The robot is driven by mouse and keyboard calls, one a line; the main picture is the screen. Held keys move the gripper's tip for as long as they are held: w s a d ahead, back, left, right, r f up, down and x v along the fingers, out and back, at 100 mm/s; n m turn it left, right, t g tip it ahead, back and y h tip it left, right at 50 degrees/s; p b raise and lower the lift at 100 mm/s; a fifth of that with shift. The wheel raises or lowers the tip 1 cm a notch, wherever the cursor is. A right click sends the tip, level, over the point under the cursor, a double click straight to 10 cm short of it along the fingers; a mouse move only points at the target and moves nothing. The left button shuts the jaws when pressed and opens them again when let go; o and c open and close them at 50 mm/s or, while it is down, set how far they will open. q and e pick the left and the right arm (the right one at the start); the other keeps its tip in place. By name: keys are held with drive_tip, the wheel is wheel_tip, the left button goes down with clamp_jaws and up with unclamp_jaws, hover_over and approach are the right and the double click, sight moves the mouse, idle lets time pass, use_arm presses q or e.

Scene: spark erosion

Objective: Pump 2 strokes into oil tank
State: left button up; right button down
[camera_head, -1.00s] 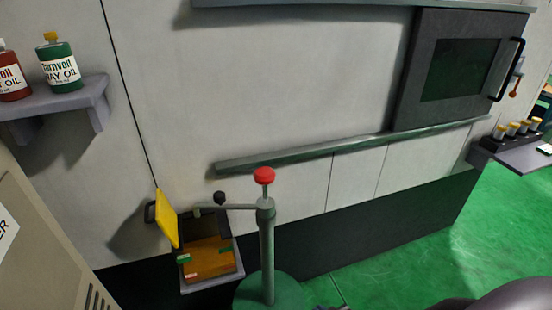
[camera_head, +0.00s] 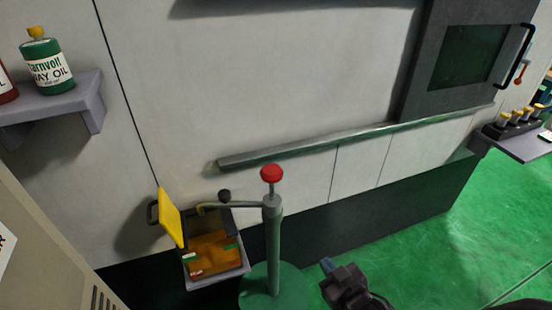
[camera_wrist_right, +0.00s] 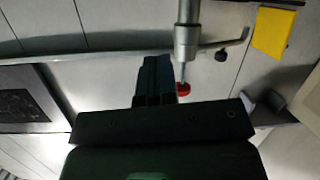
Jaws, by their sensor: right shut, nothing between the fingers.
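The pump is a grey-green post (camera_head: 272,240) on a round green base, with a red knob (camera_head: 271,173) on top. Its spout arm reaches left, with a small black ball (camera_head: 224,195) near its end over the oil tank. The oil tank (camera_head: 217,279) is an open box on the wall with its yellow lid (camera_head: 171,219) raised. Amber oil with green and red marks shows inside. My right gripper (camera_head: 328,266) is shut and empty, right of the post and below the knob. In the right wrist view its fingers (camera_wrist_right: 153,80) show beside the post and red knob (camera_wrist_right: 183,89). My left gripper is out of view.
A shelf (camera_head: 90,85) at upper left holds a green oil bottle (camera_head: 46,62) and part of a red one. A rail (camera_head: 300,147) runs along the machine wall. A beige cabinet (camera_head: 40,240) stands at lower left. Green floor (camera_head: 430,260) is clear at right.

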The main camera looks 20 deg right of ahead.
drive_tip(key=w+a+r+n+t+y, duration=0.3)
drive_tip(key=w+a+r+n+y, duration=0.1)
drive_tip(key=w+a+r, duration=0.3)
drive_tip(key=w+a+r+n+g+y, duration=0.2)
drive_tip(key=a+r+n+g+y, duration=1.35)
drive_tip(key=n, duration=1.05)
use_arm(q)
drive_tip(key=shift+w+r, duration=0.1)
use_arm(e)
drive_tip(key=w+d+r+n+g+h, duration=0.1)
drive_tip(key=w+d+r+h, duration=0.4)
drive_tip(key=h, duration=0.5)
drive_tip(key=w+d+r+n+g+h, duration=0.1)
drive_tip(key=w+d+r+h, duration=0.4)
drive_tip(key=d+h, duration=0.5)
drive_tip(key=shift+w+r+n+h, duration=0.35)
drive_tip(key=shift+r+n, duration=0.3)
drive_tip(key=shift+n, duration=0.05)
